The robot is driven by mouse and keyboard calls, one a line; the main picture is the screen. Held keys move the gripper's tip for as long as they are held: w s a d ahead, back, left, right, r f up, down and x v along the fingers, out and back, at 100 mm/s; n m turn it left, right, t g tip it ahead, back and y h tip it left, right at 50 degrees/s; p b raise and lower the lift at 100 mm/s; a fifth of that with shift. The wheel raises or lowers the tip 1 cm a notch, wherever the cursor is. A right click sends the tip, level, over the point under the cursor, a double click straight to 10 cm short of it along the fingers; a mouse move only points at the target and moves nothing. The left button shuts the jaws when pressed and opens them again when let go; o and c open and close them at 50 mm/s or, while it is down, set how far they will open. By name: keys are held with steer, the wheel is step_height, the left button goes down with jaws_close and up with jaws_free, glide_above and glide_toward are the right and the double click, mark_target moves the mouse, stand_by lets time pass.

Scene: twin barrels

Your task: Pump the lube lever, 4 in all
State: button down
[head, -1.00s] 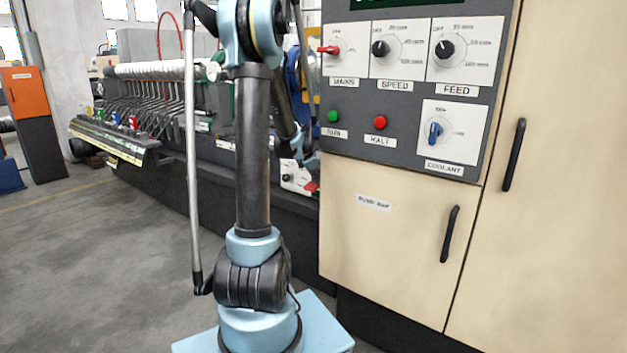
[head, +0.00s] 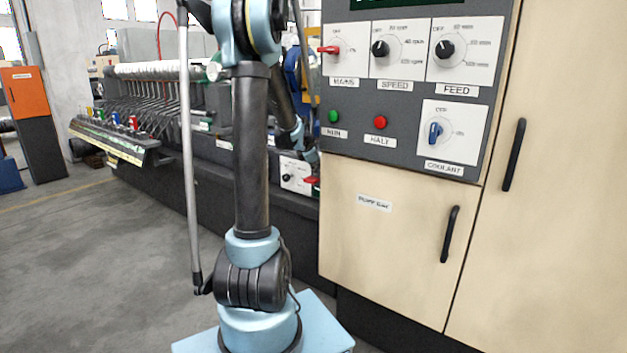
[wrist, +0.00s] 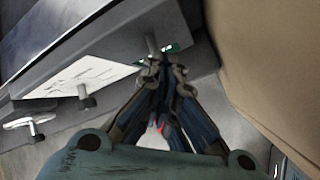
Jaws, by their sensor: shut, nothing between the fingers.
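My gripper (head: 311,155) is at the end of my arm, just left of the control cabinet, beside a small white panel (head: 294,175) on the machine's side. A red handle (head: 312,181), which looks like the lube lever, sticks out at that panel's right edge, just below my gripper. The cabinet edge cuts off part of the view there. In the wrist view my gripper (wrist: 163,66) has its fingers together and empty. A bit of red shows between and behind the finger links; I cannot tell whether the fingers touch the handle.
The cabinet (head: 390,240) stands close on the right, with knobs and buttons above its doors. In the wrist view its beige side (wrist: 265,60) runs close to the fingers. A long dark machine (head: 190,180) stretches away to the left. The floor (head: 90,260) at left is clear.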

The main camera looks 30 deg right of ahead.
steer(key=shift+r, duration=0.45)
steer(key=shift+w+d+r, duration=0.1)
steer(key=shift+d+r, duration=0.1)
steer(key=shift+r, duration=1.05)
steer(key=shift+w+d+r, duration=0.1)
steer(key=shift+d+r, duration=0.1)
steer(key=shift+r, duration=1.05)
